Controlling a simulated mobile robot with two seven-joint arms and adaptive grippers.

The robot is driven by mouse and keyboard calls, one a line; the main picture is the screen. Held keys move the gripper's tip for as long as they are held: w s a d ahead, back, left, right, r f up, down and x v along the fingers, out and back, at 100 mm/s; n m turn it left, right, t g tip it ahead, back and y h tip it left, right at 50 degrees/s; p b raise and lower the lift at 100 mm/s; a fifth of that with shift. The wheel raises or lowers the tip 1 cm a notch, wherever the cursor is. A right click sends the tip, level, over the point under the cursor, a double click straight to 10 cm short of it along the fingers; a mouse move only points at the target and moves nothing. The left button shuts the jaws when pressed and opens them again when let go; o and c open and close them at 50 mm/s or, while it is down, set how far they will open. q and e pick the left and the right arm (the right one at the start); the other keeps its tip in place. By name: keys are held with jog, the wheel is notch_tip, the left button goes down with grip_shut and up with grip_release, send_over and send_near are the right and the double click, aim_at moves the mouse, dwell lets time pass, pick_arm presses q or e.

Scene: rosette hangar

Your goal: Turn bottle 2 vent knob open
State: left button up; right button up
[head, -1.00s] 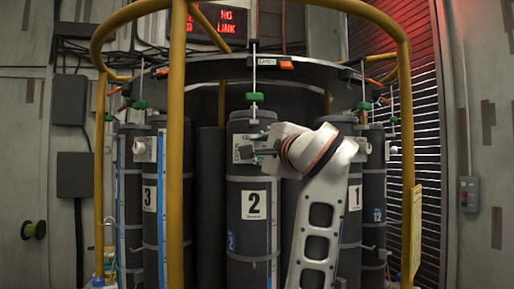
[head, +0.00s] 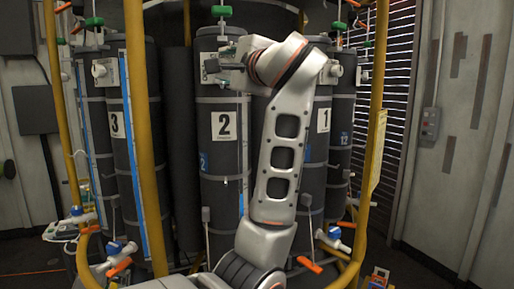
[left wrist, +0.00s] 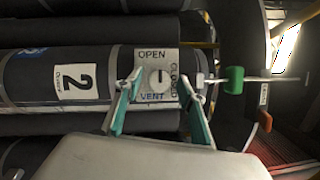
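Bottle 2 (head: 221,165) is a dark grey upright cylinder with a white number label, in the middle of the head view. In the left wrist view its white vent plate (left wrist: 170,55) reads OPEN, VENT and CLOSED. The round pale vent knob (left wrist: 159,77) on it has a dark mark running up and down in that picture. My left gripper (head: 212,67) is in front of this plate. In the left wrist view its teal-padded fingers (left wrist: 160,108) are apart, with the knob showing between and beyond them. I cannot tell whether they touch the plate. My right gripper is not in view.
Bottle 3 (head: 121,140) stands to the left and bottle 1 (head: 316,140) to the right. Yellow frame posts (head: 146,130) stand in front. A green valve handle (head: 221,11) is above bottle 2. Orange-handled valves (head: 119,266) sit low in front.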

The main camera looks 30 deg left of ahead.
pick_arm(q)
jog(key=s+d+f+m+t+h+b, duration=0.25)
jog(key=m+t, duration=0.25)
jog(key=m, duration=0.7)
jog(key=s+d+f+m+t+h+b, duration=0.1)
jog(key=s+f+m+t+h, duration=0.2)
jog(key=m, duration=0.9)
jog(key=w+d+f+n+h, duration=0.1)
jog(key=w+f, duration=0.3)
jog(key=f, duration=0.5)
jog(key=w+d+f+n+h+b, duration=0.1)
jog(key=w+d+f+n+h, duration=0.1)
jog(key=f, duration=0.8)
jog(key=w+d+f+n+g+h, duration=0.1)
jog(key=w+d+f+h, duration=0.3)
jog(key=f, duration=0.5)
jog(key=shift+w+f+n+h, duration=0.2)
jog(key=shift+w+n+h, duration=0.45)
jog(key=shift+w, duration=0.35)
jog(key=shift+d+f, duration=0.1)
